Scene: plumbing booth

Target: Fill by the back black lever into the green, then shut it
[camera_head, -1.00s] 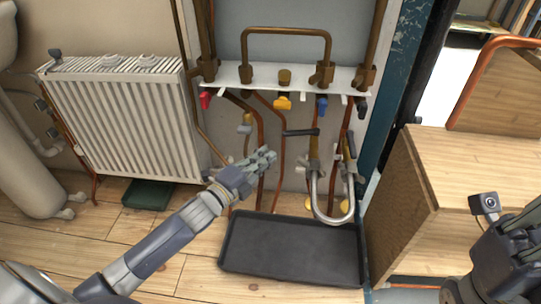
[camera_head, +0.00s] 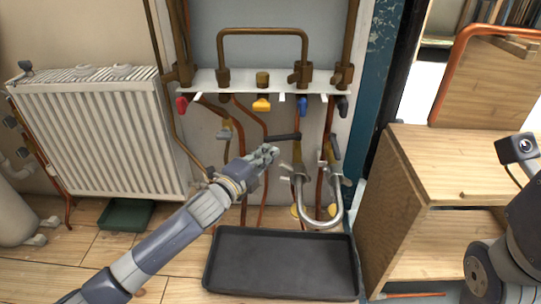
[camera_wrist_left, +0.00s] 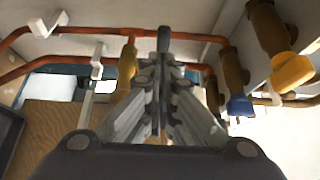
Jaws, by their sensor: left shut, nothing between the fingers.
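A black lever (camera_head: 285,136) lies crosswise on the left valve of the silver filling loop (camera_head: 318,219). Another black lever (camera_head: 335,149) on the right valve stands nearly along its pipe. My left gripper (camera_head: 273,151) is shut and empty, just below and left of the crosswise lever. In the left wrist view the closed fingers (camera_wrist_left: 162,75) point at a dark lever end (camera_wrist_left: 163,40); I cannot tell whether they touch it. No green gauge mark can be made out. My right gripper's fingers are out of view.
Red (camera_head: 181,105), yellow (camera_head: 261,104) and blue (camera_head: 302,106) handles hang under the white rail (camera_head: 205,80). A black tray (camera_head: 283,262) lies on the floor below. A wooden cabinet (camera_head: 450,165) stands at right, a radiator (camera_head: 95,135) at left.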

